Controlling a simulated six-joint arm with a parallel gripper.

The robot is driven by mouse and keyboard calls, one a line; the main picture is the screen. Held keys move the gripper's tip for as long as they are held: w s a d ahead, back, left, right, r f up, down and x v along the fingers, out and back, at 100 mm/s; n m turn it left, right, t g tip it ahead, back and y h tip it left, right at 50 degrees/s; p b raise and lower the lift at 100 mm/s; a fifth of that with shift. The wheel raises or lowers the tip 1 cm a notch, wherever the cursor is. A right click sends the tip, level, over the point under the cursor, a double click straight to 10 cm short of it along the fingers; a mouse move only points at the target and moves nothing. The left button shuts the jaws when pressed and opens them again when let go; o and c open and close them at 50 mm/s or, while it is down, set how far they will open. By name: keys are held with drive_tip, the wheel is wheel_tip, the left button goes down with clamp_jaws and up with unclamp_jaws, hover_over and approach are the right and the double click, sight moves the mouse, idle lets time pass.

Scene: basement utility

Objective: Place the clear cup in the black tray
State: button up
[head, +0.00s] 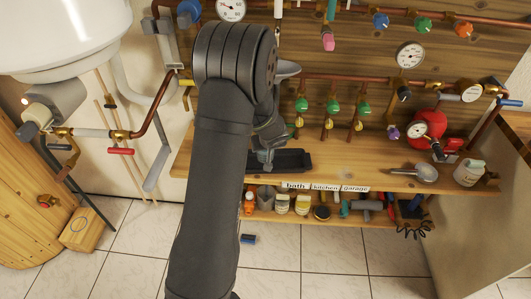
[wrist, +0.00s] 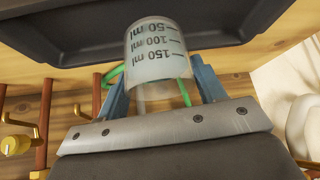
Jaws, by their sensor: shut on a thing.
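The clear cup (wrist: 156,52) has dark millilitre markings and shows in the wrist view between the blue fingers of my gripper (wrist: 162,88), which is shut on it. The black tray (wrist: 225,22) fills the top of the wrist view, and the cup overlaps its near edge in the picture. In the head view the black tray (head: 295,160) lies on the wooden bench, and my gripper (head: 264,162) is at its left part. My arm hides much of the gripper there, and I cannot make out the cup clearly or tell whether it touches the tray.
The wooden bench (head: 375,179) carries a white jug (head: 468,173) and a round-headed item (head: 425,172) at the right. Copper pipes with green valves (head: 332,105) run behind the tray. A lower shelf holds several bottles and tools. Bench space right of the tray looks clear.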

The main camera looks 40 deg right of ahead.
drive_tip(key=shift+f, duration=1.45)
drive_tip(key=o, duration=1.3)
drive_tip(key=shift+f, duration=0.15)
drive_tip(key=shift+c, duration=0.2)
drive_tip(key=shift+r, duration=0.25)
drive_tip(key=v, duration=1.2)
drive_tip(key=shift+f, duration=0.2)
